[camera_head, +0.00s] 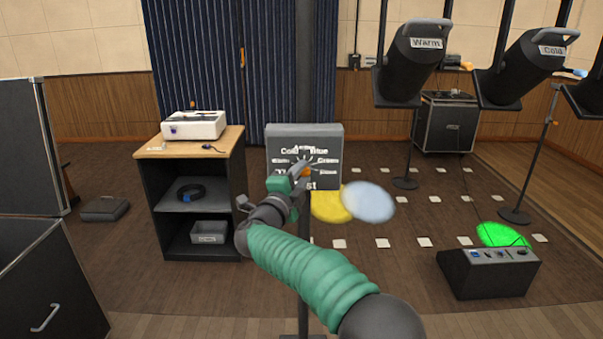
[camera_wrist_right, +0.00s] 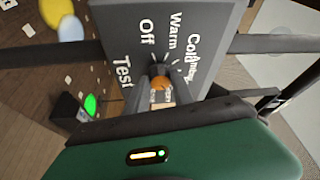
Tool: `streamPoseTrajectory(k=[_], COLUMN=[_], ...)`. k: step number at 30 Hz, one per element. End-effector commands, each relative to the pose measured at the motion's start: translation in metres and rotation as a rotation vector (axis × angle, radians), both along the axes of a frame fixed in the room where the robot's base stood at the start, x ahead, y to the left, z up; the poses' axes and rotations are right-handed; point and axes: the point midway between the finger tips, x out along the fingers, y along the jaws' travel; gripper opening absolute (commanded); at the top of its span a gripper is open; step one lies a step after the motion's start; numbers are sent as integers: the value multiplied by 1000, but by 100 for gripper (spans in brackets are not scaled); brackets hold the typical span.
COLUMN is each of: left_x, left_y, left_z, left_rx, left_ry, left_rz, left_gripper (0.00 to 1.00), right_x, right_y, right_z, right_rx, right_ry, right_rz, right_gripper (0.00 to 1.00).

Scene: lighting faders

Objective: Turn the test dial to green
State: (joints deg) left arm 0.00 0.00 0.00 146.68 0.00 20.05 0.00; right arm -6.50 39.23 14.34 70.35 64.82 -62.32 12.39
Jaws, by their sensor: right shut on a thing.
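The test panel (camera_head: 304,138) is a grey box on a black pole in the middle of the head view. It carries white labels, among them Off, Warm, Cold, Blue, Green and Test. The test dial (camera_wrist_right: 160,84) has an orange knob and sits in the middle of the panel face. My right gripper (camera_head: 302,170) is at the panel, shut on the dial. Its fingers cover part of the dial and some labels, so I cannot tell which label the dial points to. My left gripper is not in view.
Stage lamps marked Warm (camera_head: 410,68) and Cold (camera_head: 530,70) hang at the upper right. Yellow, pale blue and green light spots (camera_head: 503,235) lie on the floor. A black control box (camera_head: 488,276) stands at the lower right, a shelf cabinet (camera_head: 211,222) at left.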

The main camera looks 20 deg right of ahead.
Motion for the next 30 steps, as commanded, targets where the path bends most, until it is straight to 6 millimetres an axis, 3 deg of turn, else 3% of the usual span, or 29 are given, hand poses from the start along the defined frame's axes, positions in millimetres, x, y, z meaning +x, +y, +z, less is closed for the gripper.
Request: streamPoseTrajectory(k=[9, 24, 25, 30], left_x=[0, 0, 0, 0], left_y=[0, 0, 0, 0], left_z=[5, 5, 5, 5], left_rx=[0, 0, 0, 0], left_ry=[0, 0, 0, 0], left_rz=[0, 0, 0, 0], left_gripper=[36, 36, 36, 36], right_x=[1, 1, 1, 0], right_y=[2, 2, 2, 1], right_z=[-4, -4, -4, -2], right_rx=[108, 123, 123, 122], right_ry=[-21, -27, -27, -30], right_rz=[5, 3, 3, 2], right_gripper=[0, 0, 33, 50])
